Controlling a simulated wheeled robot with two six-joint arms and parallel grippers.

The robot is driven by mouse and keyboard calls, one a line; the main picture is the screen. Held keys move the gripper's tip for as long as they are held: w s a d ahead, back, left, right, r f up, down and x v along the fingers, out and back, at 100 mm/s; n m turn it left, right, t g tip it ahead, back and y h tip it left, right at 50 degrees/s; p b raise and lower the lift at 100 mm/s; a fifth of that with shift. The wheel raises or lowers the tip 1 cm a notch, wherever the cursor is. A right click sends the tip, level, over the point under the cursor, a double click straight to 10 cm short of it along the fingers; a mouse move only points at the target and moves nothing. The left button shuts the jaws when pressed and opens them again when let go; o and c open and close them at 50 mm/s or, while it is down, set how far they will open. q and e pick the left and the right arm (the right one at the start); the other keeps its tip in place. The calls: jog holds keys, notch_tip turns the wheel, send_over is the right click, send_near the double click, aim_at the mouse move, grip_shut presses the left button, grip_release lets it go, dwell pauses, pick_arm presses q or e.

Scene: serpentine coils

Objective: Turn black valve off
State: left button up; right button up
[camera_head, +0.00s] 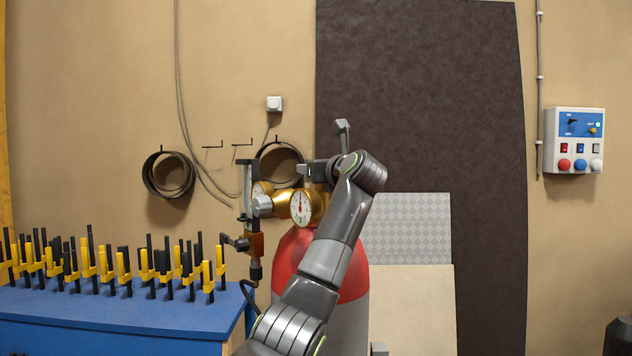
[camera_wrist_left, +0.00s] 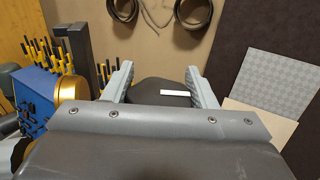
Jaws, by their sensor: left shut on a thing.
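The black valve (camera_wrist_left: 162,92) is a dark round knob with a white mark, seen between the fingers in the left wrist view. My left gripper (camera_wrist_left: 160,83) is shut on it, with one pale finger on each side. In the head view my left gripper (camera_head: 314,170) is at the top of the red gas cylinder (camera_head: 290,252), and the gripper and wrist hide the knob there. A gold regulator with a round white gauge (camera_head: 301,207) sits just left of the gripper. My right gripper is in neither view.
A torch-like fitting with an orange body (camera_head: 256,245) stands left of the regulator. A blue bench (camera_head: 110,315) with several yellow-and-black clamps is further left. Panels (camera_head: 410,228) lean on the wall behind right. A control box (camera_head: 573,140) hangs far right.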

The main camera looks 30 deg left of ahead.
pick_arm(q)
jog(key=shift+m+t+h+b, duration=0.3)
jog(key=shift+m+t, duration=0.1)
jog(key=shift+t, duration=0.1)
jog(key=o, duration=1)
jog(key=shift+d, duration=0.1)
jog(key=shift+s+d+f+b, duration=0.1)
jog(key=shift+s+d+b, duration=0.05)
jog(key=shift+d+b, duration=0.15)
jog(key=shift+b+v, duration=3.05)
jog(key=shift+v, duration=5.25)
